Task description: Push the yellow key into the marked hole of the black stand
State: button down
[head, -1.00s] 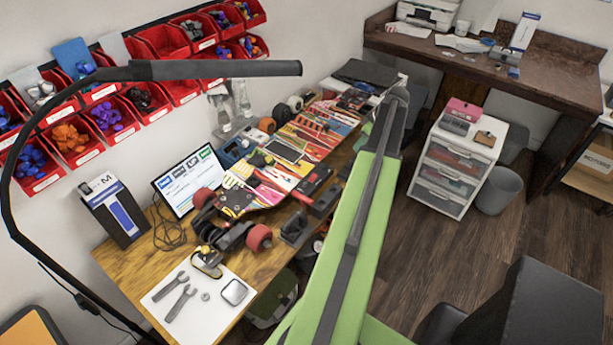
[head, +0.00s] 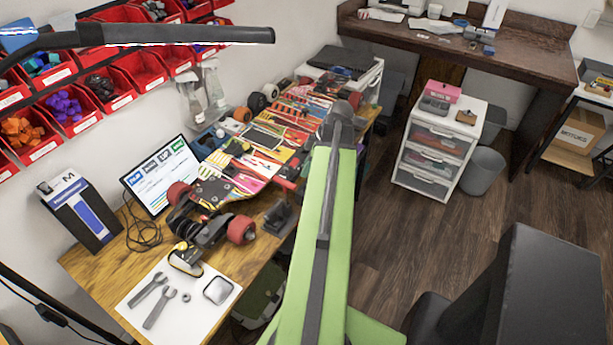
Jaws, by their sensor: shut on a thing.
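A small black stand (head: 281,217) sits at the right edge of the wooden workbench (head: 92,262), right of the skateboard's red wheel. Its marked hole is too small to make out. My green arm rises from the bottom of the view to a dark joint above the bench's right edge, just right of the stand. My gripper is not visible; the arm beyond that joint is hidden. I cannot make out the yellow key.
A skateboard with red wheels (head: 241,229) lies left of the stand. A white mat (head: 134,305) with wrenches is in front. A screen (head: 160,178) stands behind. A white drawer unit (head: 437,150) and dark chair (head: 545,290) stand right, with open floor between.

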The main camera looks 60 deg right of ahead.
jog(key=shift+a+f+b, duration=0.1)
jog(key=shift+f+b, duration=2.5)
jog(key=shift+f, duration=0.1)
jog(key=shift+f+b, duration=1)
dwell(0.5)
jog(key=c, duration=0.9)
grip_release()
jog(key=shift+r, duration=0.15)
jog(key=shift+r+p, duration=1.4)
jog(key=shift+p, duration=0.15)
